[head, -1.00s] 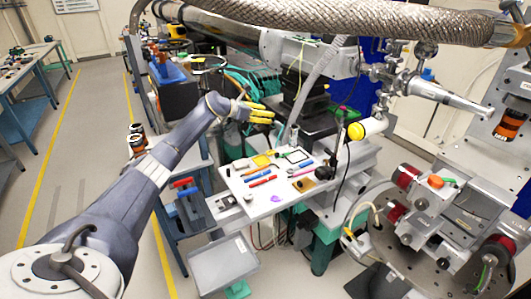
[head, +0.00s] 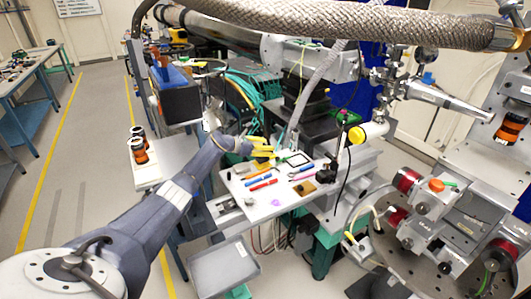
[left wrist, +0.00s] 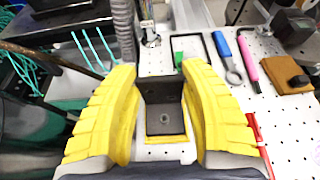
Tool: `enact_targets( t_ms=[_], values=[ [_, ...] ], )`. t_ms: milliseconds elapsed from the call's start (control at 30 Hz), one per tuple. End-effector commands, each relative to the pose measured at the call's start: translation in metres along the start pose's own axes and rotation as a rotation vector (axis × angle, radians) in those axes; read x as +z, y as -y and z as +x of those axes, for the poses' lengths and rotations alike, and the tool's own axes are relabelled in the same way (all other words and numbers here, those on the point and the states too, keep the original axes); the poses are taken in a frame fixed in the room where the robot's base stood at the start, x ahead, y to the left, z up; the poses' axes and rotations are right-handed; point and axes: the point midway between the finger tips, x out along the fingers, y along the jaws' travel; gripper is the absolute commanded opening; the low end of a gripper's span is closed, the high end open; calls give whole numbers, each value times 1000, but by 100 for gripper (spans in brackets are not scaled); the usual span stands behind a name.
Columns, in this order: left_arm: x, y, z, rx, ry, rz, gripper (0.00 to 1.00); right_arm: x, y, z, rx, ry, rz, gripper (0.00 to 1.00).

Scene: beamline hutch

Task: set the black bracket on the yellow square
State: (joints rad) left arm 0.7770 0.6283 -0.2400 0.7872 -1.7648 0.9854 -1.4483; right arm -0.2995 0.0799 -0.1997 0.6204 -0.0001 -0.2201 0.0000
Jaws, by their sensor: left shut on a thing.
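My left gripper (head: 264,147) has yellow fingers and is over the back left part of the white perforated board. In the left wrist view the gripper (left wrist: 162,105) is shut on the black bracket (left wrist: 165,118), with one finger against each side. The bracket is L-shaped, with a raised back plate and a flat foot with a hole. A strip of the yellow square (left wrist: 166,139) shows at the foot's near edge; the bracket hides the rest. I cannot tell whether the foot touches it. My right gripper is not in view.
On the white board (head: 240,189) lie a black-outlined square (head: 298,159), a red pen (head: 264,184), a pink pen (left wrist: 250,62), a blue tool (left wrist: 228,60) and a brown block (left wrist: 284,74). A grey hose (left wrist: 124,30) stands close behind the gripper. A grey tray (head: 224,266) is below.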

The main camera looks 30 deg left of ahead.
Motion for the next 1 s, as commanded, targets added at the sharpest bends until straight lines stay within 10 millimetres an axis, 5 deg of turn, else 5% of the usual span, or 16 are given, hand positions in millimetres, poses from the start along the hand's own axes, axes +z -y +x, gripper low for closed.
enact_targets(
  t_ms=[200, 667, 700, 867, 1000],
  values=[
    [-18, 0, 8, 0, 2, -2, 0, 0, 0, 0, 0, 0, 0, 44],
    [-22, 0, 10, 0, 2, 0, 0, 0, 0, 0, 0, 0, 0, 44],
    [-24, 0, 10, 0, 0, 0, 49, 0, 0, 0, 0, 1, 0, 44],
    [-24, 0, 10, 0, 0, 0, 67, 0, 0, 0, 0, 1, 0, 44],
    [-24, 0, 10, 0, 0, 0, 68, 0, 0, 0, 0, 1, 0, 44]
  ],
)
